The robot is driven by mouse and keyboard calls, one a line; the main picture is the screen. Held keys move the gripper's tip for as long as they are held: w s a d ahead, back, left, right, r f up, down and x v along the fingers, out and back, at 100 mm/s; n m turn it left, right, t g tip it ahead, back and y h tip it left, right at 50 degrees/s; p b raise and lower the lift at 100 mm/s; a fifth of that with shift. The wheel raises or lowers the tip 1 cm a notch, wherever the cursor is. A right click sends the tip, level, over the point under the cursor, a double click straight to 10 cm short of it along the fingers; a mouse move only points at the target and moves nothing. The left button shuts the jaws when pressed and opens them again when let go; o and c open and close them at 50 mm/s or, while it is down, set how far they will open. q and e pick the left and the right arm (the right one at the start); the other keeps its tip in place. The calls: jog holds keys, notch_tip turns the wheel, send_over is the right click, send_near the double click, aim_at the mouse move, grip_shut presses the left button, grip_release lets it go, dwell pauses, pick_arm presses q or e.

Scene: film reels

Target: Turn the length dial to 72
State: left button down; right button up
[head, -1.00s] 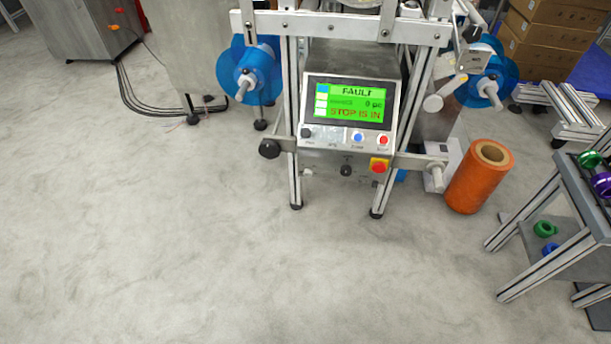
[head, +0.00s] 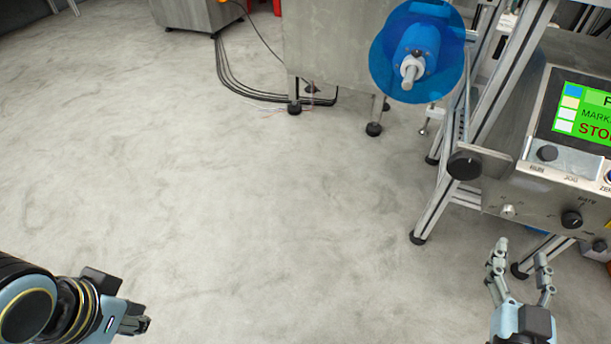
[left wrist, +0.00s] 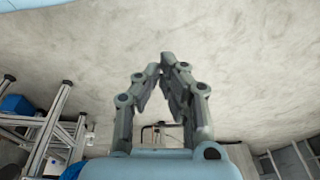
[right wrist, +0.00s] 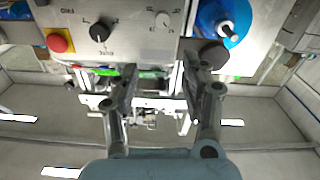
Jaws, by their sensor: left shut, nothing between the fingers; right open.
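The machine's control panel (head: 535,190) is at the right edge of the head view. It carries a black pointer knob (head: 571,219) marked RATE, a small silver knob (head: 508,210) and a large black side knob (head: 465,165). The right wrist view shows the RATE knob (right wrist: 100,32), silver knob (right wrist: 162,20) and side knob (right wrist: 213,52). I cannot read which one is the length dial, nor its setting. My right gripper (head: 521,252) is open and empty, apparently below the panel. My left gripper (head: 135,325) is shut and empty over the floor, far from the machine.
The green screen (head: 590,112) is cut off at the right edge. A red stop button (right wrist: 58,42) sits beside the RATE knob. A blue film reel (head: 415,55) juts out left of the machine. Cables (head: 240,92) lie behind. The floor at left is clear.

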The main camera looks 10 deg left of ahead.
aim_at(507, 215)
jog(key=w+f+b, duration=0.1)
jog(key=w, duration=0.2)
jog(key=w+d+f+b, duration=0.1)
jog(key=w, duration=0.2)
jog(key=w+d+f+b, duration=0.1)
jog(key=w+b, duration=0.1)
jog(key=w, duration=0.1)
jog(key=shift+w, duration=0.2)
jog(key=shift+w+d+r, duration=0.1)
jog(key=shift+w+r, duration=0.05)
jog(key=shift+w, duration=0.3)
pick_arm(q)
jog(key=shift+d+r+t, duration=0.4)
jog(key=shift+d+r, duration=0.3)
jog(key=shift+r, duration=0.1)
pick_arm(e)
jog(key=shift+c, duration=0.2)
grip_shut()
